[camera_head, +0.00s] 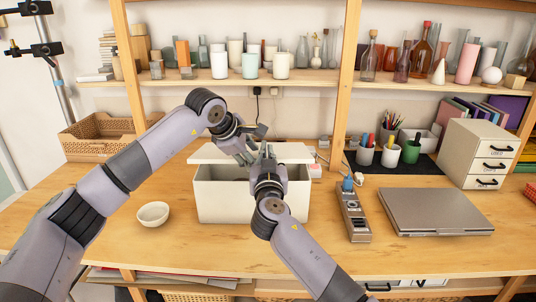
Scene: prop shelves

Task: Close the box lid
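A white box (225,205) stands on the wooden table, in front of me. Its white lid (212,153) is at the back of the box, raised, with a shaded gap between it and the front wall. My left gripper (249,147) is over the middle of the lid, its fingers spread with nothing seen between them. My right gripper (267,153) reaches over the front wall, its fingers pointing to the back, in front of the lid's middle. Its fingers look close together, and their opening is unclear. The two grippers are close together and hide part of the lid and box.
A small bowl (153,213) stands left of the box. A grey power strip-like device (353,212) and a closed laptop (436,211) lie to the right. A wicker basket (98,138) is at the back left. Pen cups (366,154) and a drawer unit (478,153) stand at the back right.

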